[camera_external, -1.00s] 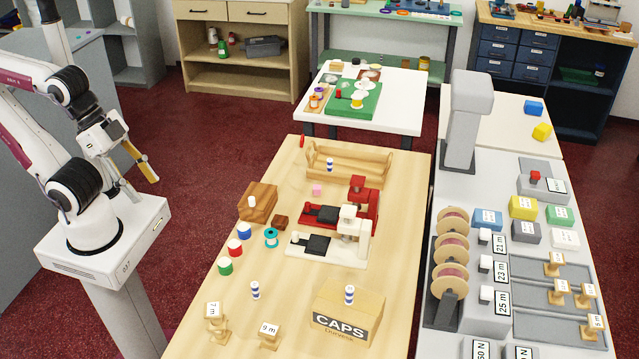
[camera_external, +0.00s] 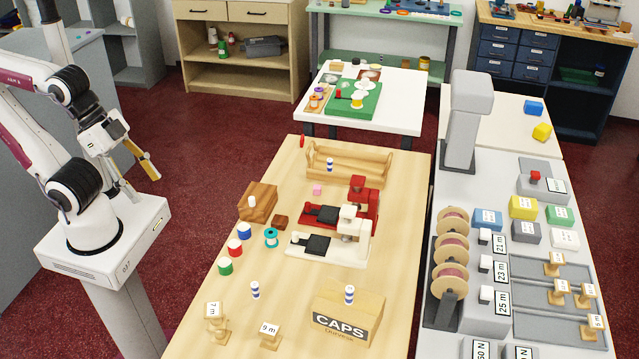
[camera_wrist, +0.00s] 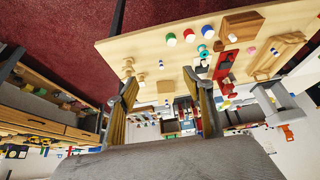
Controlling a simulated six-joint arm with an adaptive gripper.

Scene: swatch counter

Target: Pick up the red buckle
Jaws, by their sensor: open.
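A small red piece (camera_external: 302,141) lies at the far left edge of the wooden table. It is too small for me to tell whether it is the red buckle, and I make out no other clear buckle. My gripper (camera_external: 140,180) is at the left above my base, away from the table and well apart from the red piece. In the wrist view my gripper (camera_wrist: 160,80) has its two tan-padded fingers spread, with nothing between them.
The wooden table (camera_external: 200,338) carries spools, a brown block (camera_external: 258,201), red and white press machines, a wooden caddy (camera_external: 350,163) and a CAPS box (camera_external: 348,317). A grey counter with reels stands right. Red carpet lies open between my base and the table.

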